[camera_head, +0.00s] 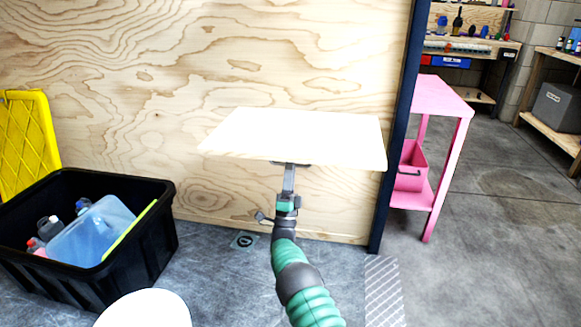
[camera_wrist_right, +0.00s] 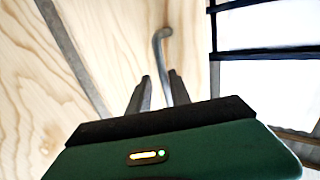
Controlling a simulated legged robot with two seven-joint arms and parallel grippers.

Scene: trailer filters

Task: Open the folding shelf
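The folding shelf (camera_head: 300,135) is a pale rectangular panel standing out from the plywood wall, roughly level. My right arm comes up from the bottom of the head view, and its gripper (camera_head: 288,180) is under the shelf's front edge, its tips partly hidden. In the right wrist view, the two dark fingers of the gripper (camera_wrist_right: 159,80) stand apart with a gap. A bent grey metal rod (camera_wrist_right: 160,50) is just beyond them, passing by the right finger; I cannot tell whether they touch. My left gripper is not in view.
A black bin (camera_head: 120,255) with bottles and a blue container stands at the left, beside a yellow folded sign (camera_head: 25,140). A dark post (camera_head: 395,150) edges the wall. A pink table (camera_head: 440,97) stands right of it. The floor further right is clear.

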